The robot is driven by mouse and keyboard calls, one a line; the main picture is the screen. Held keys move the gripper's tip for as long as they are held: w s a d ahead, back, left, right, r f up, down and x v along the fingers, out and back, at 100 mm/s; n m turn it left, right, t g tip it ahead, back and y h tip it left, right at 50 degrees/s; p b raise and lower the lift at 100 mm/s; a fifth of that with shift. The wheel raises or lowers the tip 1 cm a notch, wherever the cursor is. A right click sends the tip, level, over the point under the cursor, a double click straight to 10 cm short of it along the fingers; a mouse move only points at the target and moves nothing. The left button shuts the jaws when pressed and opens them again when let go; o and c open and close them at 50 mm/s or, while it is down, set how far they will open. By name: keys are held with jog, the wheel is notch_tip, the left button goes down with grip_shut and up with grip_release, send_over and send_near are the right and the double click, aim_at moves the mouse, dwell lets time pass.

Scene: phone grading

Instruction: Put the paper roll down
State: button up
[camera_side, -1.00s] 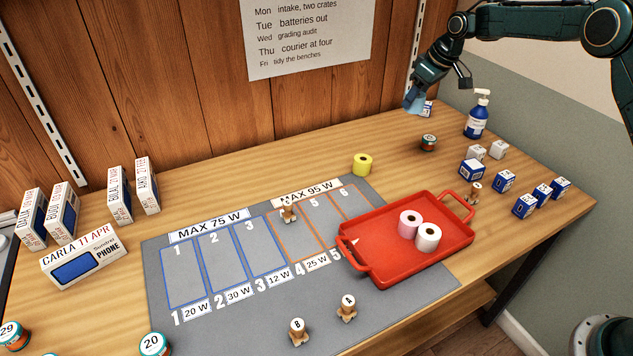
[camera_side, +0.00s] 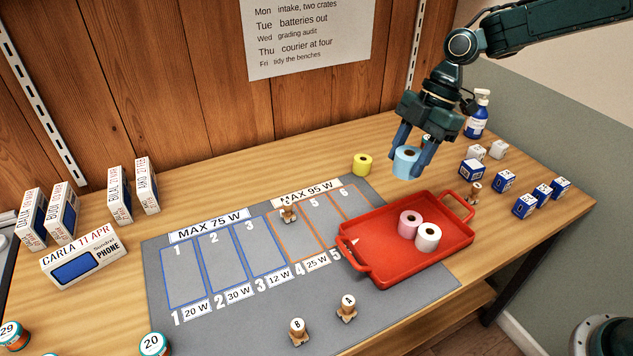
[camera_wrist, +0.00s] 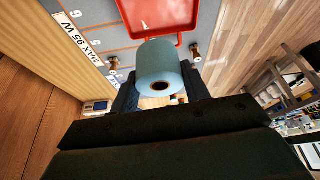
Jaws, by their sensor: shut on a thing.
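The blue roll (camera_wrist: 159,65) also shows between the fingers in the wrist view. A pink roll (camera_side: 409,222) and a white roll (camera_side: 427,237) stand close together inside the tray. A yellow roll (camera_side: 362,165) stands on the table behind the grey mat, left of my gripper. In the wrist view the red tray (camera_wrist: 187,12) lies beyond the held roll.
The grey mat (camera_side: 220,325) with numbered slots lies left of the tray. Small boxes (camera_side: 504,181), a wooden piece (camera_side: 474,192) and a blue pump bottle (camera_side: 477,115) stand right of my gripper.

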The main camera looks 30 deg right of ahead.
jog(key=shift+s+a+n+g, duration=0.15)
jog(key=shift+s+a+n, duration=0.15)
jog(key=shift+s, duration=0.3)
jog(key=shift+s+a+n+g, duration=0.15)
jog(key=shift+s+a+n, duration=0.15)
jog(key=shift+s, duration=0.25)
send_over(386, 251)
jog(key=d, duration=0.2)
jog(key=f, duration=1.5)
jog(key=shift+w+a+f, duration=0.15)
jog(key=shift+w+f, duration=0.05)
jog(key=shift+f, duration=0.1)
jog(key=shift+f, duration=0.15)
jog(key=shift+f, duration=2)
jog(key=shift+f, duration=0.1)
jog(key=o, duration=1)
